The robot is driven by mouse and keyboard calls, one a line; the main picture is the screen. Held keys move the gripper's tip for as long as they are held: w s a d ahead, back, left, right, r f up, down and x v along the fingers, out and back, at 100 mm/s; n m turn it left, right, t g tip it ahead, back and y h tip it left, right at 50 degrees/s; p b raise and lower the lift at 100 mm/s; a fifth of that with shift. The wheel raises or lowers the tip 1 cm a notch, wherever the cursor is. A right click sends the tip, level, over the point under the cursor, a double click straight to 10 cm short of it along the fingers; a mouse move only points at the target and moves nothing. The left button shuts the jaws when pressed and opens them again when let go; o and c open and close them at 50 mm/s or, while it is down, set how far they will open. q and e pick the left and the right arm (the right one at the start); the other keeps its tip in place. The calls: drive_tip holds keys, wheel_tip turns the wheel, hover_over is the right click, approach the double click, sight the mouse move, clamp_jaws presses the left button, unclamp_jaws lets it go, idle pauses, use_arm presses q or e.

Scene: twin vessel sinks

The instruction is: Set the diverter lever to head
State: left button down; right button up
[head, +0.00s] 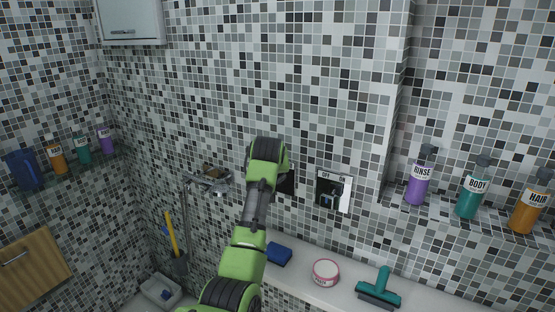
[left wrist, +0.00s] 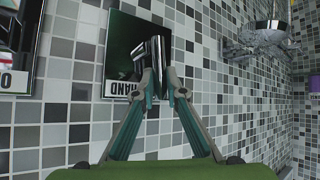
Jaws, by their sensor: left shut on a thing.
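A dark glossy plate (left wrist: 124,45) with a white "HAND" label (left wrist: 122,89) is on the tiled wall in the left wrist view. A shiny metal diverter lever (left wrist: 156,50) stands out from it. My left gripper (left wrist: 164,88) is shut on the lever, with its two fingertips close together at the lever's lower end. In the head view, part of the dark plate (head: 287,184) shows beside my green left wrist, which hides the fingers and the lever. No "HEAD" label can be made out. My right gripper is in neither view.
An OFF/ON plate (head: 333,191) is just right of the diverter. A wall fixture (head: 208,180) is to its left. The ledge below holds a blue sponge (head: 279,255), a round tub (head: 326,272) and a teal squeegee (head: 379,289). Several bottles stand on the right shelf.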

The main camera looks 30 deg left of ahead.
use_arm(q)
drive_tip(key=shift+w+a+f+n+g+h+p, duration=0.15)
drive_tip(key=shift+a+n+h+p, duration=0.3)
drive_tip(key=shift+h+p, duration=0.45)
drive_tip(key=shift+s+a+f+n+g+h+p, duration=0.1)
drive_tip(key=shift+a+f+n+h+p, duration=0.25)
drive_tip(key=shift+h+p, duration=0.55)
drive_tip(key=shift+w+a+f+n+g+h+p, duration=0.1)
drive_tip(key=shift+a+n+h+p, duration=0.4)
drive_tip(key=shift+h+p, duration=0.4)
drive_tip(key=c, duration=2.4)
unclamp_jaws()
drive_tip(key=shift+o, duration=0.3)
drive_tip(key=shift+d, duration=0.1)
